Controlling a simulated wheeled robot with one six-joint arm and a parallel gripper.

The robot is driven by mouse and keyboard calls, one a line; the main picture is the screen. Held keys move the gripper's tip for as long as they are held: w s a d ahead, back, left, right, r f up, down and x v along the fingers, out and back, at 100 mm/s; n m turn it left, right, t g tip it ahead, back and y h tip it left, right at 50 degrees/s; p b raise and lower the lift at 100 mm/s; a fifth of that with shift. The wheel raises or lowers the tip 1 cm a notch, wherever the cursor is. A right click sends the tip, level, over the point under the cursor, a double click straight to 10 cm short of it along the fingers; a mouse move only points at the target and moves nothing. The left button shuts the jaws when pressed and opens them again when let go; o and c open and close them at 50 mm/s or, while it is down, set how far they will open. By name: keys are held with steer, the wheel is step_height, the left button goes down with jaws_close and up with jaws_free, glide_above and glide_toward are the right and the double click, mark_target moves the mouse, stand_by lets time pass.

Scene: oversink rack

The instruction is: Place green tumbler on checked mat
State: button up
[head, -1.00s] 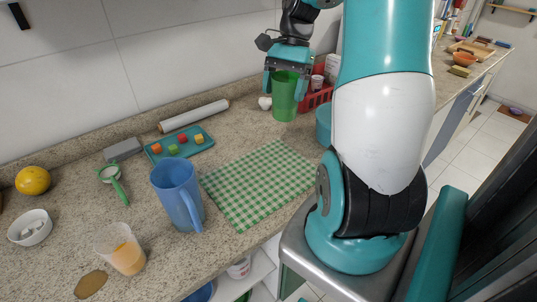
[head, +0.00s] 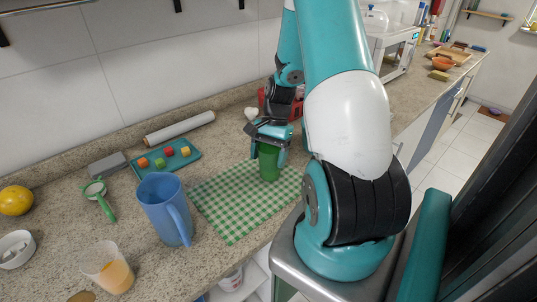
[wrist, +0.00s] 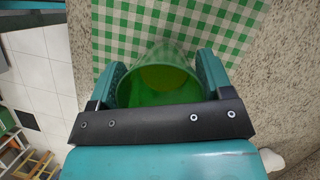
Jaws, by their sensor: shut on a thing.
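The green tumbler (head: 269,164) is upright in my gripper (head: 270,148), at the far right part of the green-and-white checked mat (head: 230,204). In the wrist view, the tumbler (wrist: 158,88) sits between the two fingers of my gripper (wrist: 160,78), one on each side, and I look down into it. The checked mat (wrist: 125,28) shows beyond the tumbler, near the mat's edge. I cannot tell whether the tumbler's base touches the mat or hangs just above it.
A blue pitcher (head: 166,207) stands just left of the mat. A teal tray (head: 176,160) with small coloured cubes lies behind it. A cup of orange liquid (head: 108,268) stands at front left. A red basket (head: 267,101) is partly hidden behind my arm. Most of the mat is clear.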

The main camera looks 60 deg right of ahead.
steer(key=shift+f, duration=0.2)
steer(key=o, duration=1)
steer(key=b+v, duration=0.1)
steer(key=v, duration=1.1)
steer(key=shift+w+a+r, duration=0.1)
steer(key=shift+r, duration=0.2)
